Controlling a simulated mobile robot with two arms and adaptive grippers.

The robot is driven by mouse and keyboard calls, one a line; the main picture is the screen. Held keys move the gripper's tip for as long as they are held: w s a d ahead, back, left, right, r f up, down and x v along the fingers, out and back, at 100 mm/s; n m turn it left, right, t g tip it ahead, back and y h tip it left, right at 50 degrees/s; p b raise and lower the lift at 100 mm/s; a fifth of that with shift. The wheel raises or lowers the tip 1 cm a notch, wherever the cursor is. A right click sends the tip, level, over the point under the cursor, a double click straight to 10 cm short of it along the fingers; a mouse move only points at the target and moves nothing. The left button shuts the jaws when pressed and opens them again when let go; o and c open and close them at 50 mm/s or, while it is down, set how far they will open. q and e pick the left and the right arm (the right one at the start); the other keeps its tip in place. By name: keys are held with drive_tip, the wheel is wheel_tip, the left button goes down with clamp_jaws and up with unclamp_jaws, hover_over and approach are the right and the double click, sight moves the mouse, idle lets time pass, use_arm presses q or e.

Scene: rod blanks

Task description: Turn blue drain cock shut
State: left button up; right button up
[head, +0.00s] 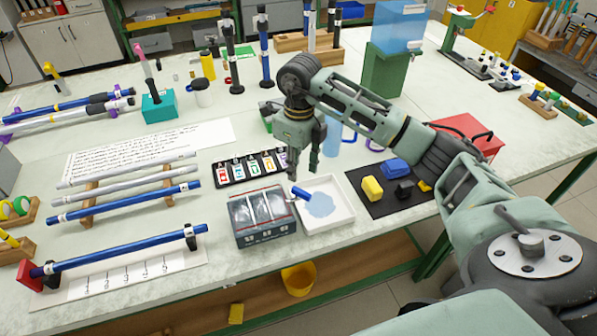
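A short blue cock (300,193) sticks out at the upper right corner of a grey box with clear compartments (264,218). It points over a white tray (338,214) holding a blue pool of liquid (320,205). I cannot tell from its angle whether the cock is open or shut. My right gripper (304,165) points down just above and behind the cock, fingers apart and empty. It appears not to touch the cock. My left gripper is not in view.
A dark mat (407,203) with yellow, blue and black blocks lies right of the tray. A black rack of labelled items (248,167) stands behind the box. Rods on supports (130,198) fill the left. A blue tank (400,27) stands on a green stand behind.

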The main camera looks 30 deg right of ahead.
sight(299, 190)
drive_tip(key=shift+s+d+f, duration=0.1)
drive_tip(key=shift+s, duration=0.15)
drive_tip(key=f, duration=0.1)
drive_tip(key=f+p, duration=0.1)
drive_tip(key=f, duration=0.1)
drive_tip(key=shift+s+a+f, duration=0.3)
drive_tip(key=shift+f, duration=0.05)
wheel_tip(299, 190, down, 2)
drive_tip(key=shift+w+d+f+p, duration=0.1)
drive_tip(key=shift+f+p, duration=0.05)
drive_tip(key=shift+p, duration=0.35)
drive_tip(key=shift+f, duration=0.5)
drive_tip(key=shift+c, duration=0.3)
clamp_jaws()
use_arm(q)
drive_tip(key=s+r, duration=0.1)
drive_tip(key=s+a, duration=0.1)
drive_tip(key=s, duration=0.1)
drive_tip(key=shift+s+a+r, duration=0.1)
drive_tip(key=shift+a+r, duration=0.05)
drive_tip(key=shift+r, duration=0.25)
